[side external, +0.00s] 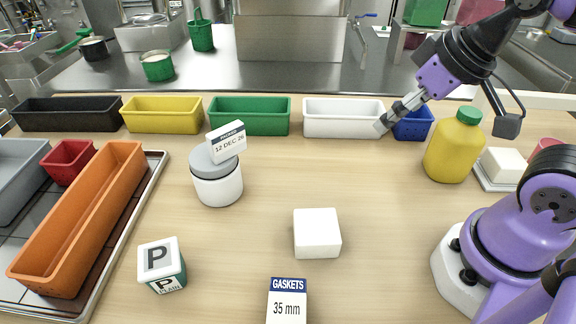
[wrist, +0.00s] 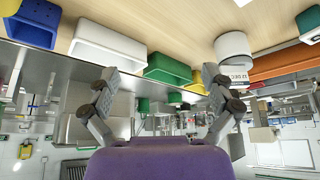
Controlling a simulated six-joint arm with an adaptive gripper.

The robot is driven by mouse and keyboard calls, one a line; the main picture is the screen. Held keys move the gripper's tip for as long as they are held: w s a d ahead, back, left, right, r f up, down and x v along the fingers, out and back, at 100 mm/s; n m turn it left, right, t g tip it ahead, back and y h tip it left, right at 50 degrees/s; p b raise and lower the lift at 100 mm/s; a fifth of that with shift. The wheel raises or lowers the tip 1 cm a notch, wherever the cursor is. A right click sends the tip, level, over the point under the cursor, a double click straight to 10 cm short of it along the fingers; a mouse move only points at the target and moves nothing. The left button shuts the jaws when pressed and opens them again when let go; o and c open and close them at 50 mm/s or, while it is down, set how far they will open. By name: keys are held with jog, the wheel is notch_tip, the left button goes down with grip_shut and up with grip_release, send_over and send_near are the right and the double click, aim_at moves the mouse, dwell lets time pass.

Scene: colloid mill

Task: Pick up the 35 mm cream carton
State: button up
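A plain off-white block-shaped carton (side external: 317,233) sits on the middle of the wooden bench. In front of it, at the bottom edge of the side view, stands a carton or card (side external: 287,303) marked "GASKETS 35 mm", partly cut off. I cannot tell from its face whether its body is cream. My gripper (side external: 384,122) is raised at the back right, by the white and blue bins and well away from both. In the wrist view my gripper (wrist: 160,76) has its fingers spread with nothing between them. Neither item is clearly seen there.
A yellow bottle (side external: 454,148) and a scale with a white block (side external: 504,166) stand right. A grey-lidded jar (side external: 217,180) carries a date card. A "P PLAIN" block (side external: 162,265) is front left. Bins line the back; an orange bin (side external: 80,220) lies left. Bench around the carton is clear.

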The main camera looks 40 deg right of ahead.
jog(key=a+f+m+g, duration=0.2)
jog(key=a+m, duration=0.1)
jog(key=a, duration=0.4)
jog(key=s+a+f+m+g, duration=0.1)
jog(key=a+f+m+g, duration=0.1)
jog(key=a, duration=0.6)
jog(key=s+a+f+m+g+y, duration=0.1)
jog(key=a+f+m+g, duration=0.1)
jog(key=a, duration=0.6)
jog(key=shift+a+f+m, duration=0.15)
jog(key=shift+m, duration=0.65)
send_over(287, 302)
jog(key=shift+g, duration=0.3)
jog(key=f, duration=0.3)
jog(key=w+d+f, duration=0.1)
jog(key=shift+f, duration=0.4)
jog(key=f, duration=0.3)
jog(key=s+a+f, duration=0.1)
jog(key=f, duration=0.1)
jog(key=shift+f, duration=0.35)
jog(key=c, duration=1.2)
